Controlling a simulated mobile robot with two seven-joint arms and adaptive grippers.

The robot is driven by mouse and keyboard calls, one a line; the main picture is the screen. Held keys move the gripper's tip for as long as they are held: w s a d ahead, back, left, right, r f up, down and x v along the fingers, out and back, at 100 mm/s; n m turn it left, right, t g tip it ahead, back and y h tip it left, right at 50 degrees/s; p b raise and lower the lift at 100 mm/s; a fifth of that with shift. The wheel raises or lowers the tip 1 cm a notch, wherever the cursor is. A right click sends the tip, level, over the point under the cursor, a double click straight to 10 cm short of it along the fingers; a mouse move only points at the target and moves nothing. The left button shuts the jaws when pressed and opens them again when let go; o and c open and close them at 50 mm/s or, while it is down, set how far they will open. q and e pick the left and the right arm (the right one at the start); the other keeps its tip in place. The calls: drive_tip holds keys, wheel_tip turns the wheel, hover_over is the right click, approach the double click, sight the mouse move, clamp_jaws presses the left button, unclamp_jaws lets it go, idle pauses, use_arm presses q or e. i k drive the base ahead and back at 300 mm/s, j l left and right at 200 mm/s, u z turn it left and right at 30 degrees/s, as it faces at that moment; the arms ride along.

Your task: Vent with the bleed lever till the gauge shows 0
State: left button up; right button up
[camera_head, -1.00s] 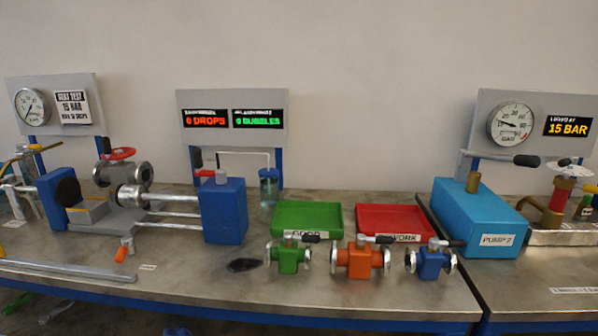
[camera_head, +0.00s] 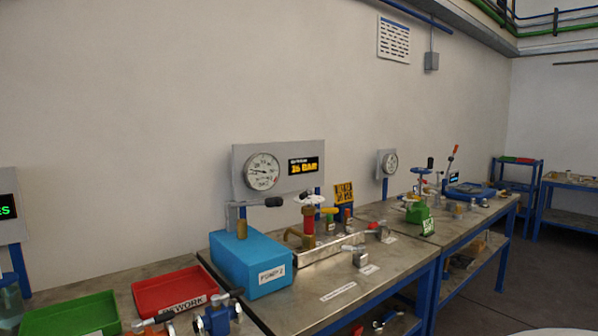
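A round gauge (camera_head: 262,171) sits on a grey panel (camera_head: 282,150) above the second bench; its needle is too small to read. The display (camera_head: 304,165) beside it glows yellow and seems to read 15 BAR. Below is a blue box (camera_head: 250,262) marked PUMP 2 with a black-tipped handle (camera_head: 260,203). Right of it, a red and brass valve (camera_head: 309,220) with a white handwheel stands in a metal tray (camera_head: 322,252). Small yellow-tipped (camera_head: 329,210) and red-tipped (camera_head: 374,225) levers are near it; I cannot tell which is the bleed lever. Neither gripper is in view.
Green (camera_head: 70,318) and red (camera_head: 172,291) trays lie on the near-left bench, with small flanged valves (camera_head: 216,320) in front. A further bench on the right holds another gauge (camera_head: 391,162) and a green vessel (camera_head: 418,214). The floor (camera_head: 500,285) at the right is clear.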

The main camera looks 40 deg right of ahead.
sight(381, 222)
drive_tip(key=l+z, duration=0.1)
drive_tip(key=z, duration=1.45)
drive_tip(key=i+l+z, duration=0.1)
drive_tip(key=l, duration=0.25)
drive_tip(key=i+l, duration=0.2)
drive_tip(key=l, duration=0.15)
drive_tip(key=z, duration=0.05)
